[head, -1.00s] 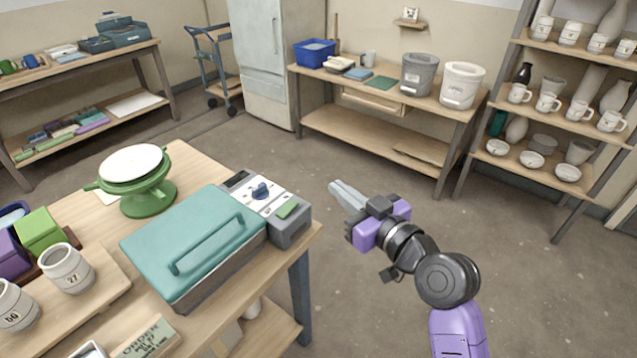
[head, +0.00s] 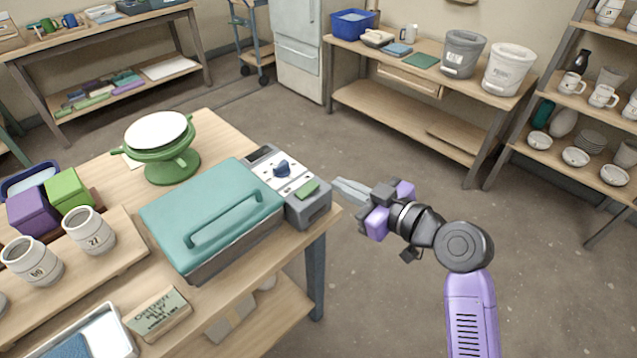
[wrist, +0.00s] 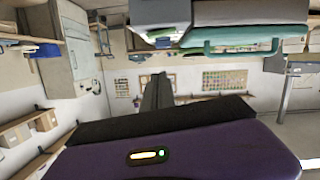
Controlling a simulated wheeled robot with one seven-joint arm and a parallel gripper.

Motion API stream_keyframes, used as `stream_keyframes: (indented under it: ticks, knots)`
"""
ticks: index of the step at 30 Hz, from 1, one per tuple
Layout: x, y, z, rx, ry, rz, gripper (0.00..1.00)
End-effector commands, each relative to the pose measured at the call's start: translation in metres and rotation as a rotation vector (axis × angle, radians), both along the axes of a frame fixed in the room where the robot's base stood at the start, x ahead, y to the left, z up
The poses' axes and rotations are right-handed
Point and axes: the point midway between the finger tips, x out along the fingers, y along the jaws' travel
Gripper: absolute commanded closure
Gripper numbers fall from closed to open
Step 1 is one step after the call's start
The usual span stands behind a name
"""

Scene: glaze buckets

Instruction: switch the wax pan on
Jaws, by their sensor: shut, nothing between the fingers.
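The wax pan (head: 214,222) is a grey box with a teal lid, closed, on the near table. Its control panel at the right end carries a blue knob (head: 282,168) and a green rocker or button (head: 306,189). Whether it is on cannot be told. My gripper (head: 340,186) is shut and empty, just right of the panel's end and pointing left toward it, apart from it as far as I can see. In the wrist view, the shut fingers (wrist: 155,92) point ahead, and the teal-lidded pan (wrist: 235,42) shows at the top, turned over.
A green banding wheel (head: 168,150) stands behind the pan. Cups (head: 88,232), coloured blocks (head: 68,190) and an order card (head: 157,312) lie left and in front. Floor right of the table is clear. Buckets (head: 462,53) stand on the back bench.

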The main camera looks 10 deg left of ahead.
Motion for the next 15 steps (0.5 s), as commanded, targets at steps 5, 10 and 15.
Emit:
stream_keyframes:
  ticks: [5, 10, 15]
  knots:
    - [0.02, 0.025, -0.006, -0.003, 0.001, 0.003, 1.0]
    - [0.041, 0.051, -0.014, -0.001, 0.001, 0.003, 1.0]
    - [0.056, 0.064, -0.03, -0.001, 0.005, -0.001, 1.0]
